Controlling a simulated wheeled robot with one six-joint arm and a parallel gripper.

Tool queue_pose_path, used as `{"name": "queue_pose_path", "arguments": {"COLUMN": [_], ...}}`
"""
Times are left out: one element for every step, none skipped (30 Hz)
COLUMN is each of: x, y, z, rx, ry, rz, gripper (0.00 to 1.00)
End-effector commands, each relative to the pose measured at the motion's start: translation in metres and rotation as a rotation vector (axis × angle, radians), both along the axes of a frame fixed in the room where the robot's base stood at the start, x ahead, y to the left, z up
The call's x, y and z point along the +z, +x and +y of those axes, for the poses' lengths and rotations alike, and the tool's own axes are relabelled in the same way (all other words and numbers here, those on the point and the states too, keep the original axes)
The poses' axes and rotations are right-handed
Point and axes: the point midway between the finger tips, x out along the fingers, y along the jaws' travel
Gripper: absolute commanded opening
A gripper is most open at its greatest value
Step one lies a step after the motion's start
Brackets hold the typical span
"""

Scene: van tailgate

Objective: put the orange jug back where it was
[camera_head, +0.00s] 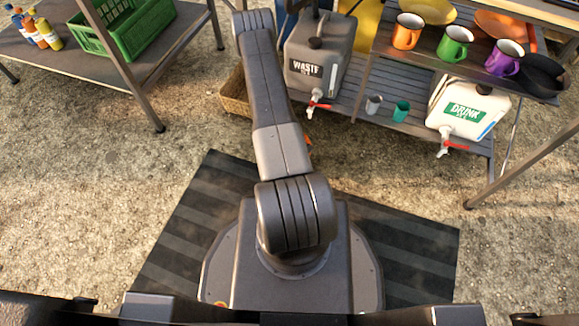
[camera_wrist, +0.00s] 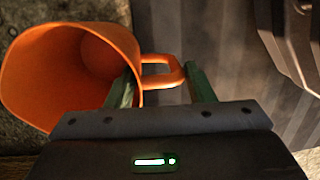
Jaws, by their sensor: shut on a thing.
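The orange jug (camera_wrist: 60,75) fills the upper left of the wrist view. It is tilted, with its wide mouth towards the left and its inside showing. Its handle (camera_wrist: 165,80) lies between the two greenish fingers of my gripper (camera_wrist: 161,78), which is shut on it. In the head view my arm hides the gripper and nearly all of the jug; only a small orange patch (camera_head: 307,140) shows beside the arm, probably part of the jug.
A grey waste container (camera_head: 320,55) and wicker basket (camera_head: 235,93) stand beyond my arm. At right, a shelf unit bears an orange mug (camera_head: 407,31), green mug (camera_head: 455,43), purple mug (camera_head: 503,58) and a white drink container (camera_head: 467,108). A green crate (camera_head: 120,30) sits upper left. Ground at left is clear.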

Motion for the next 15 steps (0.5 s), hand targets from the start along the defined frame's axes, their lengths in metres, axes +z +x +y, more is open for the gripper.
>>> {"name": "queue_pose_path", "arguments": {"x": [-0.0112,-0.0138,-0.0156,-0.0158,-0.0153,-0.0145,-0.0144,-0.0143,-0.0143,-0.0147,-0.0155,-0.0171,-0.0182,-0.0191,-0.0172], "y": [-0.0007,-0.0005,-0.0004,-0.0003,-0.0001,0.0000,0.0000,0.0000,0.0000,-0.0002,-0.0001,-0.0002,-0.0002,-0.0002,-0.0002], "z": [-0.0003,-0.0002,-0.0001,-0.0001,-0.0001,-0.0001,-0.0001,-0.0001,-0.0001,-0.0001,-0.0001,-0.0001,-0.0001,-0.0001,-0.0001], "rx": [0.000,0.000,0.000,0.000,-0.001,-0.001,-0.001,-0.001,-0.001,-0.001,-0.001,-0.001,-0.001,-0.001,-0.001], "ry": [0.000,0.000,0.000,0.000,0.000,0.000,0.000,0.000,0.000,0.000,0.000,0.000,0.000,0.000,0.000], "rz": [0.001,0.001,0.000,0.000,0.000,0.000,0.000,0.000,0.000,0.000,0.000,0.000,0.000,0.000,0.000], "gripper": [0.00,0.00,0.00,0.00,0.00,0.00,0.00,0.00,0.00,0.00,0.00,0.00,0.00,0.00,0.56]}}
